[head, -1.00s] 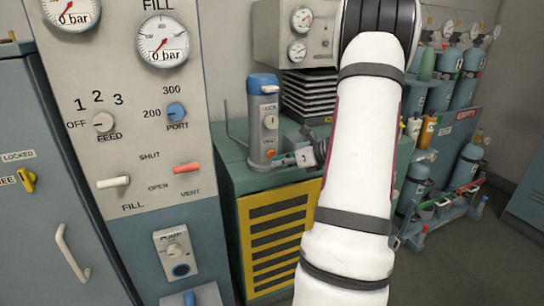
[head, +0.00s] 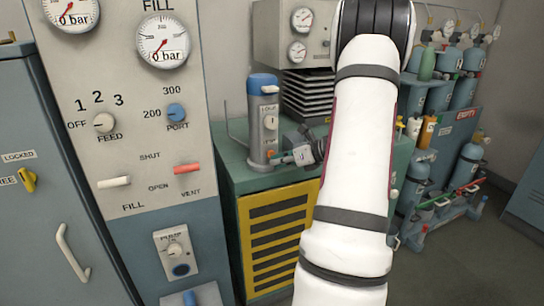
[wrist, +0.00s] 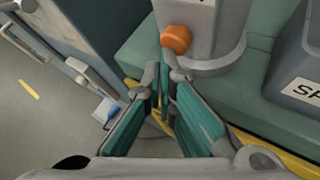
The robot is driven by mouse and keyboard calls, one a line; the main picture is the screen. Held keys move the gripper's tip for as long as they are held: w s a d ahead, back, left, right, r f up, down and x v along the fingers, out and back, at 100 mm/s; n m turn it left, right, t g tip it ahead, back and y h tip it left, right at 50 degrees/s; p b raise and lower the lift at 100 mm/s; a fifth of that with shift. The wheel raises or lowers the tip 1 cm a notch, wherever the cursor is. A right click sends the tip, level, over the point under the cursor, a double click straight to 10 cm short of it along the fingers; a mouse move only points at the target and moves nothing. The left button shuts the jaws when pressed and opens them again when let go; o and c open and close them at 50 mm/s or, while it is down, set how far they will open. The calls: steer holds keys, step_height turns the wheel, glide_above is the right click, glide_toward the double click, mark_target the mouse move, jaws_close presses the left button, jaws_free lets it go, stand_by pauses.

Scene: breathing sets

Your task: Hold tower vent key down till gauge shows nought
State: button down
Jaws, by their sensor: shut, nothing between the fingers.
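The tower (head: 262,120) is a grey upright cylinder with a blue cap, standing on the green cabinet top. Its orange vent key (wrist: 176,40) sticks out low on its side in the wrist view. My gripper (head: 277,158) is shut and empty, at the tower's lower right side in the head view. In the wrist view my closed fingertips (wrist: 162,72) are just below the orange key; I cannot tell whether they touch it. Two small dial gauges (head: 302,18) are on a box behind the tower; their readings are too small to make out.
The green cabinet (head: 230,160) has a yellow slatted front. A fill panel (head: 140,100) stands at left, its fill gauge (head: 163,40) reading 0 bar. Racked cylinders (head: 465,92) stand at right. A grey labelled box (wrist: 300,65) sits beside the tower.

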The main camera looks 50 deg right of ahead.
steer(key=shift+w+d, duration=0.25)
steer(key=shift+w, duration=0.2)
stand_by(1.4)
steer(key=shift+s, duration=0.1)
stand_by(3.1)
steer(key=shift+s+a, duration=0.55)
steer(key=shift+s, duration=0.25)
steer(key=shift+s+a+p, duration=0.1)
steer(key=shift+s+a, duration=0.35)
steer(key=shift+s, duration=0.25)
steer(key=shift+s+a+p, duration=0.15)
steer(key=shift+s+a, duration=0.25)
steer(key=shift+s, duration=0.35)
steer(key=shift+s+a+p, duration=0.1)
steer(key=shift+s+a, duration=0.35)
steer(key=shift+s, duration=0.25)
